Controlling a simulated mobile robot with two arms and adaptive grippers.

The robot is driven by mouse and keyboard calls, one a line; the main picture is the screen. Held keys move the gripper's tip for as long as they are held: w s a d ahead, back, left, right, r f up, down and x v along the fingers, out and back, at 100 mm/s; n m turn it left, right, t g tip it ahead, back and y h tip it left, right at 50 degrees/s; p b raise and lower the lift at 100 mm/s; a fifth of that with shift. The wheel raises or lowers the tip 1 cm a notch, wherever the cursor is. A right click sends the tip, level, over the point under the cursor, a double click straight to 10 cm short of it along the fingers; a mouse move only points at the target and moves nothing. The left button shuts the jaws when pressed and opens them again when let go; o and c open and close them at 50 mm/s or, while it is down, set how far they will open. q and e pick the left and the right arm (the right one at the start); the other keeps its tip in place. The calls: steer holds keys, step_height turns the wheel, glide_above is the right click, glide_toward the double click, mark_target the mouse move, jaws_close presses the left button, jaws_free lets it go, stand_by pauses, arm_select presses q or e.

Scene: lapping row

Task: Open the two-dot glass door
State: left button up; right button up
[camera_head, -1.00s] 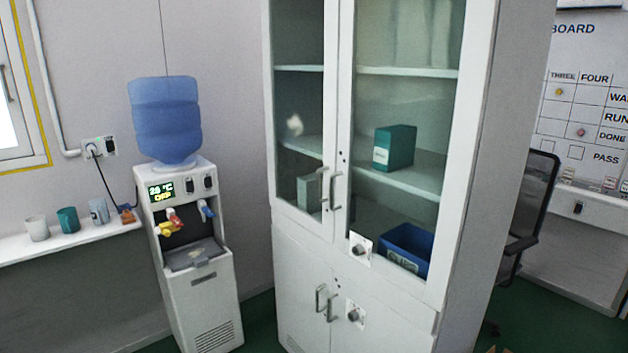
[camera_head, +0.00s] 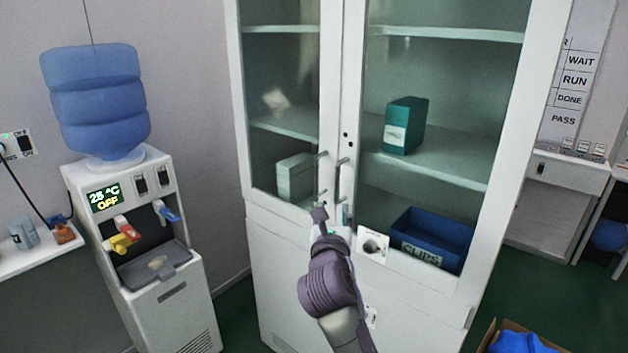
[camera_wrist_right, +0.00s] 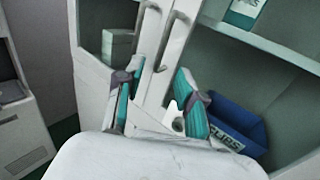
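The white cabinet has two upper glass doors, both closed. The right glass door (camera_head: 440,150) carries two small dark dots on its inner frame and a vertical bar handle (camera_head: 341,178). The left glass door (camera_head: 285,120) has its own bar handle (camera_head: 321,172) close beside it. In the wrist view the right door's handle (camera_wrist_right: 174,38) stands above and between my fingertips. My right gripper (camera_head: 331,214) is just below the handles, and the wrist view shows its teal fingers (camera_wrist_right: 158,72) spread with nothing held. My left gripper is out of view.
A lock plate with a knob (camera_head: 373,245) sits low on the right glass door. Inside are a green box (camera_head: 405,126) and a blue bin (camera_head: 432,240). A water dispenser (camera_head: 150,270) stands left. An open carton (camera_head: 488,338) is on the floor at lower right.

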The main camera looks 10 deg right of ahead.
mark_target(337, 185)
steer(key=x, duration=1.3)
steer(key=shift+d, duration=0.35)
jaws_close()
